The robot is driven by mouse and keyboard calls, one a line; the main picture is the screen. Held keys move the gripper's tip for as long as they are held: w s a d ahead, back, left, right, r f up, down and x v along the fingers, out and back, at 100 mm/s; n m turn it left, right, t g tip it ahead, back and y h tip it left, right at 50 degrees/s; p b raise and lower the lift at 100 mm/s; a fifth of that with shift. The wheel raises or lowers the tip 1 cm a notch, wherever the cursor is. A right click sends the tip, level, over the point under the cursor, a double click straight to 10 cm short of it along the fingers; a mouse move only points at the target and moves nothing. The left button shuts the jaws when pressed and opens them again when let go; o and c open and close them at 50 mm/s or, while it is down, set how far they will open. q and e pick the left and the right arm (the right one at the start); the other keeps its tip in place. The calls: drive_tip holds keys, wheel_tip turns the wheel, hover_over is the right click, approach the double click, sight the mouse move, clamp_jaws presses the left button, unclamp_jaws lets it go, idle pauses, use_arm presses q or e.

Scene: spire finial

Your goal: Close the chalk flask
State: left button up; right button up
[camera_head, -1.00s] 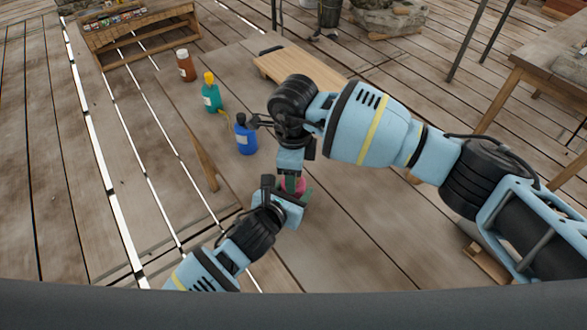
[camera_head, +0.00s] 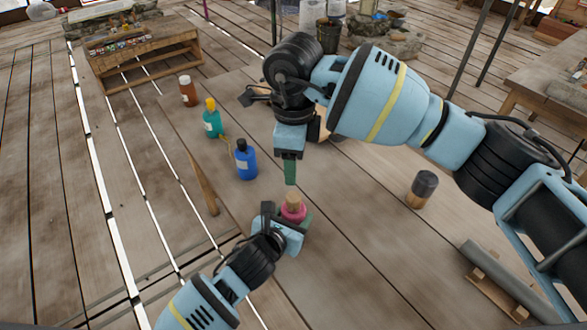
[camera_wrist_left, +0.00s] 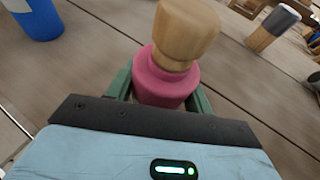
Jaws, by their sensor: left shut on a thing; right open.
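A pink flask (camera_head: 293,212) stands in front of me with a wooden stopper (camera_head: 292,200) on its mouth. In the left wrist view, the pink flask (camera_wrist_left: 166,82) shows between green fingers, and the pale wooden stopper (camera_wrist_left: 186,30) sits on its neck. I cannot tell how deep the stopper sits. My left gripper (camera_head: 290,222) is shut around the flask's body. My right gripper (camera_head: 290,172) is open and empty, pointing down just above the stopper and apart from it. No label naming chalk is visible.
A blue bottle (camera_head: 246,163), a teal bottle with a yellow cap (camera_head: 211,122) and a brown bottle (camera_head: 188,93) stand at the left. A wooden cylinder with a dark top (camera_head: 420,190) stands at the right. A stick (camera_head: 203,183) lies left of the flask.

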drive_tip(key=shift+r, duration=0.1)
use_arm(q)
drive_tip(key=o, duration=1.5)
drive_tip(key=shift+c, duration=0.2)
drive_tip(key=shift+s, duration=0.1)
drive_tip(key=v, duration=0.6)
drive_tip(key=shift+s+a+r+p, duration=0.1)
drive_tip(key=shift+a+r+p, duration=0.1)
drive_tip(key=shift+p, duration=0.2)
drive_tip(key=shift+s+a+r, duration=0.15)
drive_tip(key=shift+s+a, duration=0.05)
drive_tip(key=shift+s, duration=0.35)
use_arm(e)
drive_tip(key=shift+r, duration=1.35)
